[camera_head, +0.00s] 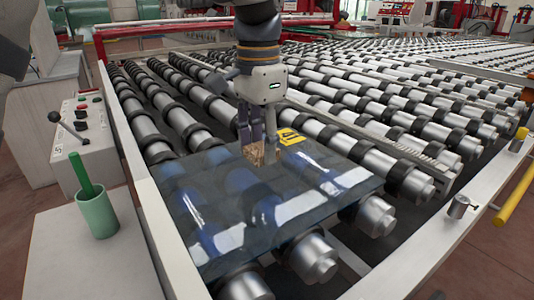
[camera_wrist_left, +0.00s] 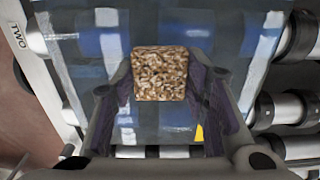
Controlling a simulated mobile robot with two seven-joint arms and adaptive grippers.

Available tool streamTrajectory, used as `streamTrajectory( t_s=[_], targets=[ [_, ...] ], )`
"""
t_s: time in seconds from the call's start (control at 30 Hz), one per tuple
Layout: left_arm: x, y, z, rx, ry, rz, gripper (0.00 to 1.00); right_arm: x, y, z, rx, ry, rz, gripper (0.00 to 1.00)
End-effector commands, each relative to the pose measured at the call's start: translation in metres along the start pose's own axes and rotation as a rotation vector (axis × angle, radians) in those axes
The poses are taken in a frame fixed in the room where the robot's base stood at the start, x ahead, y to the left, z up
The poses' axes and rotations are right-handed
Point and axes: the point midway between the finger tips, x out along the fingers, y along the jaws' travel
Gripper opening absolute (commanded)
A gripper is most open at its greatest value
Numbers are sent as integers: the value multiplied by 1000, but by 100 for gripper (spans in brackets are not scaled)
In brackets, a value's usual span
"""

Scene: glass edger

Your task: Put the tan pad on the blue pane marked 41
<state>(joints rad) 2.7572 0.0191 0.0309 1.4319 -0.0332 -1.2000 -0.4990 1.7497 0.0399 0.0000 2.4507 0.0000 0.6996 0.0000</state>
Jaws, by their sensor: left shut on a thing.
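The tan, brown-flecked pad (camera_head: 255,154) is between the fingers of my left gripper (camera_head: 257,143), which is shut on it. In the left wrist view the pad (camera_wrist_left: 160,74) sits squarely between the two purple-grey fingers (camera_wrist_left: 160,88). The see-through blue pane (camera_head: 205,225) lies flat on the rollers, with a yellow label (camera_head: 290,136) at its far edge; its digits are hard to read. The pad is over the far part of the pane, left of the label. I cannot tell whether it touches the glass. My right gripper is not in view.
A green cup (camera_head: 97,213) with a green stick stands on a grey ledge at the left. A control box (camera_head: 84,150) with a black lever is behind it. White rails (camera_head: 140,190) flank the rollers. Bare rollers (camera_head: 370,110) extend to the right and back.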

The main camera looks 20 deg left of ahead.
Motion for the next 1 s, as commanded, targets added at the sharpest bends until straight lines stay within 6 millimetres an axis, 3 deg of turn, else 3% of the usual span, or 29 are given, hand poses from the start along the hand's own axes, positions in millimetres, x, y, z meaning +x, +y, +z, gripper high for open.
streamTrajectory(
  t_s=[0.2,0.5,0.53,0.6,0.9,1.0],
  targets=[
    [37,-8,-8,3,-3,1,29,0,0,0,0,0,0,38],
    [39,-8,-9,3,-1,1,29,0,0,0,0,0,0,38],
    [39,-8,-9,3,-1,1,45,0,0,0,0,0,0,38],
    [39,-8,-9,3,-1,1,61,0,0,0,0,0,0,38],
    [38,-8,-9,3,0,0,61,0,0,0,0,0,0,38],
    [28,-9,-10,3,2,-1,61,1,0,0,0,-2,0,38]
  ],
)
